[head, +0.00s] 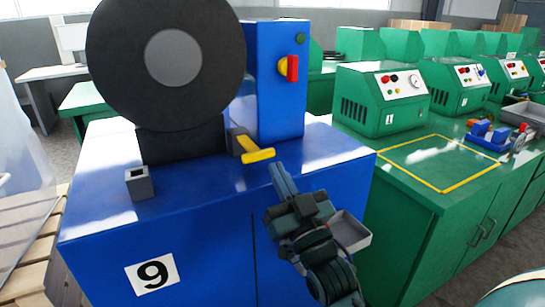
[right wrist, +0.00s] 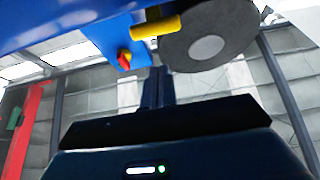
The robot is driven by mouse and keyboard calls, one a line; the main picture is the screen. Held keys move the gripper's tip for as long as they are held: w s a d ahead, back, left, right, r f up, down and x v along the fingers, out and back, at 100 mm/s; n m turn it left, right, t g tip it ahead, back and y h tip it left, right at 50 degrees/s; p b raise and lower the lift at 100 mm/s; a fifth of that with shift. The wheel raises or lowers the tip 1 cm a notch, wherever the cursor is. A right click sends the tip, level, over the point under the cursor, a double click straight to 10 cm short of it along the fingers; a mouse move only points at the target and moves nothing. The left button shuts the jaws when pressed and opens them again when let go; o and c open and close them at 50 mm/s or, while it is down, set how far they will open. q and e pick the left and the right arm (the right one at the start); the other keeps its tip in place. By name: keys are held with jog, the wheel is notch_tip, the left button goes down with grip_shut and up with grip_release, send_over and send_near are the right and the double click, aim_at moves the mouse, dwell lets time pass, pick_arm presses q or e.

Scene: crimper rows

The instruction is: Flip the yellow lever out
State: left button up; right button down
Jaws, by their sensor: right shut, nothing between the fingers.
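The yellow lever (head: 258,156) sticks out from a small dark grey block at the foot of the blue upright housing, beside the big black disc. It shows near the top middle of the right wrist view (right wrist: 155,27). My right gripper (head: 277,172) is shut and empty. Its fingertips are just in front of and below the lever in the head view, with a small gap showing. In the right wrist view the dark fingers (right wrist: 154,75) point towards the lever and appear apart from it. My left gripper is in neither view.
The black disc (head: 122,70) stands left of the lever. A red and yellow switch (head: 290,68) is on the blue housing (head: 265,95). A small grey square socket (head: 140,184) stands on the blue cabinet (head: 205,215). A grey tray (head: 350,231) shows beside my wrist. Green benches (head: 400,215) stand right.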

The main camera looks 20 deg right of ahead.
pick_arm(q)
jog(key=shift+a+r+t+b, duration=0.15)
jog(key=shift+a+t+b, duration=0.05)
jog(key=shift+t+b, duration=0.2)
pick_arm(e)
jog(key=shift+s+d+f, duration=0.1)
jog(key=shift+s+f, duration=1.55)
jog(key=shift+f, duration=0.05)
